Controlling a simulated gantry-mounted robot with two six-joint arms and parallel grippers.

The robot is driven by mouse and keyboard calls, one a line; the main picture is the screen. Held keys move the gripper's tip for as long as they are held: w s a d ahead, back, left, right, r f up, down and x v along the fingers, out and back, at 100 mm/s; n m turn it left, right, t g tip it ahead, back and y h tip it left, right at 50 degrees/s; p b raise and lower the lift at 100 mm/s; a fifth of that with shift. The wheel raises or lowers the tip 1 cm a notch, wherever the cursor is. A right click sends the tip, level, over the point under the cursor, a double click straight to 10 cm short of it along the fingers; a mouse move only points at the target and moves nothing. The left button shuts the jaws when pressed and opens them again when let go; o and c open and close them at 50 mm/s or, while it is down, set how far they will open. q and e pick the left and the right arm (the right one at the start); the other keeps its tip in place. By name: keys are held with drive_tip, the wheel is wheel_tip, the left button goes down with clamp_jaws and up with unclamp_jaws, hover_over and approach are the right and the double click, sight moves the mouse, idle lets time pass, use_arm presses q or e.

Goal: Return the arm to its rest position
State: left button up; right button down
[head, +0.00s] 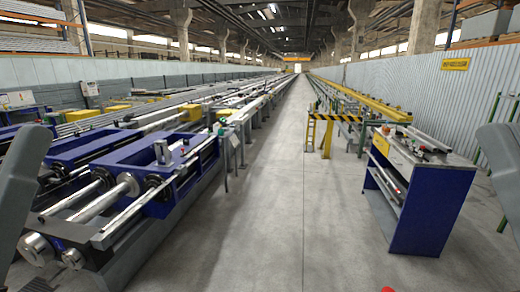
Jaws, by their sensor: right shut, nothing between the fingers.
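Two grey links of my own arms stand at the left and right edges of the head view. Of my right gripper (388,289), at most a small red piece shows at the bottom edge, right of the middle. It is shut with nothing between its fingers. Most of it is cut off by the frame. It is apart from the workbench. My left gripper is not in view.
A blue and grey runout machine (150,165) with steel rollers fills the left. A blue workbench (434,210) with tools on top stands at the right. A yellow-black barrier (335,118) is behind it. The concrete aisle (290,190) between them is clear.

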wheel_tip(320, 180, up, 36)
drive_tip(key=p, duration=3.6)
drive_tip(key=shift+s, duration=0.35)
drive_tip(key=shift+d, duration=0.1)
